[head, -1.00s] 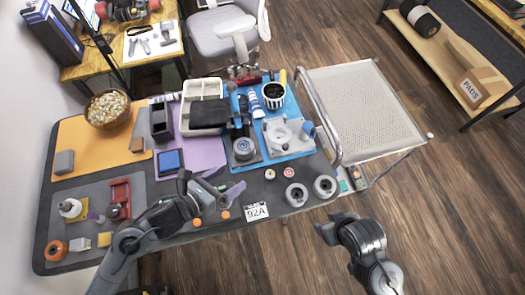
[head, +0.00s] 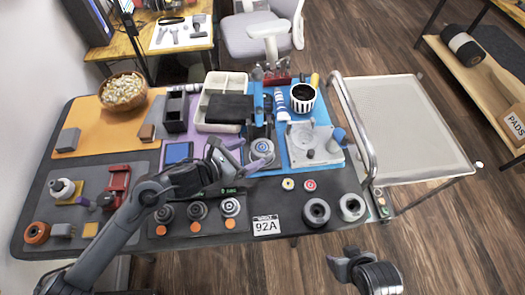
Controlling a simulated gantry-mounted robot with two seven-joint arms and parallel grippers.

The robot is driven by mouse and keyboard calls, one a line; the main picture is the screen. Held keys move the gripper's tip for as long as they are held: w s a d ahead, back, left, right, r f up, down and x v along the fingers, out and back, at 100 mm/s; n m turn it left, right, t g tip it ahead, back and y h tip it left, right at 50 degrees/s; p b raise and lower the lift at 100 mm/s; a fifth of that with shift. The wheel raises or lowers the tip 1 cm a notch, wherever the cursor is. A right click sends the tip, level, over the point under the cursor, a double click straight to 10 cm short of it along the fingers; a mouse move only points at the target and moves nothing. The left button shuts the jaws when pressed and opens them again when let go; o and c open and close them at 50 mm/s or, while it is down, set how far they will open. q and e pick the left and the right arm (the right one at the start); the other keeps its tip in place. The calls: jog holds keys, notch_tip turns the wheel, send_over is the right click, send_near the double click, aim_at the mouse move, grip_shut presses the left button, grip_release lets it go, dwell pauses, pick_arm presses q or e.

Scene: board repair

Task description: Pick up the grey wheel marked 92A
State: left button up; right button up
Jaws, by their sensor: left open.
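Two grey wheels lie on the dark table near its front edge, a darker one (head: 316,211) and a lighter one (head: 352,207). A white card marked 92A (head: 266,225) lies just left of them. Any marking on the wheels themselves is too small to read. My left gripper (head: 253,152) is open and empty, over the lower left part of the blue mat, up and left of the wheels. Its fingers partly cover a round grey part (head: 263,149). My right gripper (head: 347,262) is beyond the front edge, below the wheels; its jaws are unclear.
Three round metal parts (head: 197,210) with orange dots sit left of the card, partly near my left arm. Two small discs, yellow (head: 288,184) and red (head: 310,185), lie behind the wheels. A metal rail and mesh cart (head: 405,130) stand at the right.

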aim_at(260, 148)
pick_arm(q)
jog(key=shift+b+x, duration=0.35)
jog(key=shift+x, duration=2.35)
jog(key=shift+d, duration=0.1)
jog(key=c, duration=0.7)
jog(key=shift+c, duration=0.6)
jog(key=shift+r, duration=0.15)
